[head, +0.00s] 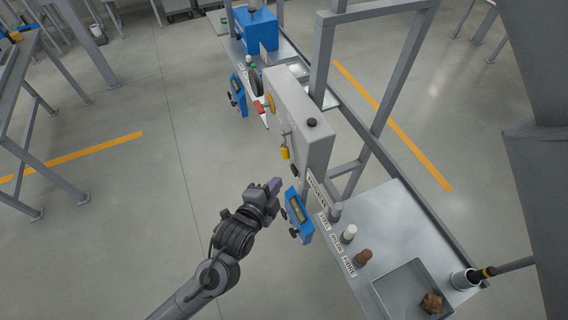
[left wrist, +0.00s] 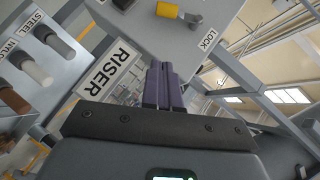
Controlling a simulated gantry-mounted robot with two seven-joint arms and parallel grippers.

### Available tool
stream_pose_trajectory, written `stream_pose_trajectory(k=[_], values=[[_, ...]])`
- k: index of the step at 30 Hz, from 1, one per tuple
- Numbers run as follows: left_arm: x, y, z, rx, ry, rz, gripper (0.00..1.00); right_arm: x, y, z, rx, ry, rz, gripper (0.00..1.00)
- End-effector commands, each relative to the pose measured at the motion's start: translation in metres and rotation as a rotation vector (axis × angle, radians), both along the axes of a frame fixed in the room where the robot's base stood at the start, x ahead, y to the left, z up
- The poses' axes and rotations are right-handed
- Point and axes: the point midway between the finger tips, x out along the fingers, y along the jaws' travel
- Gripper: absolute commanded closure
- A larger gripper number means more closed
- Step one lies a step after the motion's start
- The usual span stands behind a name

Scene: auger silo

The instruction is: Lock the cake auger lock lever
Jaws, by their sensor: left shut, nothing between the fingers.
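My left gripper (head: 273,186) has purple fingers and is shut and empty, below and left of the grey machine box (head: 308,148). A lever with a yellow grip (head: 285,153) hangs on that box's near-left face, apart from the gripper. In the left wrist view the shut fingers (left wrist: 165,85) point up toward the grey panel, with a yellow cylinder (left wrist: 167,9) and a grey stub (left wrist: 193,20) beyond them, near a LOCK label (left wrist: 209,40). I take the yellow-gripped lever to be the lock lever, but no label naming it is legible in the head view. My right gripper is not in view.
A blue device (head: 298,214) sits just right of the left gripper. Grey, white and brown pegs (head: 363,257) stand on the bench by labels, including RISER (left wrist: 108,70). A tray (head: 415,288) with a brown lump lies at the bench's near end. Open floor lies left of the box.

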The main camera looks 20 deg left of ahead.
Motion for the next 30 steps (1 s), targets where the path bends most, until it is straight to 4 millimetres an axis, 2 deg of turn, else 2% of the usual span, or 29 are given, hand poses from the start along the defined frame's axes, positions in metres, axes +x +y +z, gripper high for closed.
stream_pose_trajectory(k=[11, 17, 23, 30], values=[[0.001, 0.000, 0.000, -0.001, -0.002, 0.000, 1.00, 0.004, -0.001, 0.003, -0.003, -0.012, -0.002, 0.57], [0.010, 0.000, -0.003, -0.001, -0.003, 0.001, 1.00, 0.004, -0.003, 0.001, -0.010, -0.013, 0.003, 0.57], [0.037, -0.002, -0.013, -0.001, -0.004, 0.002, 1.00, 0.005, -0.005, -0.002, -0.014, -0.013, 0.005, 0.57], [0.079, -0.005, -0.029, -0.002, -0.002, 0.001, 1.00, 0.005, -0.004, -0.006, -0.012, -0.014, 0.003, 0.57]])
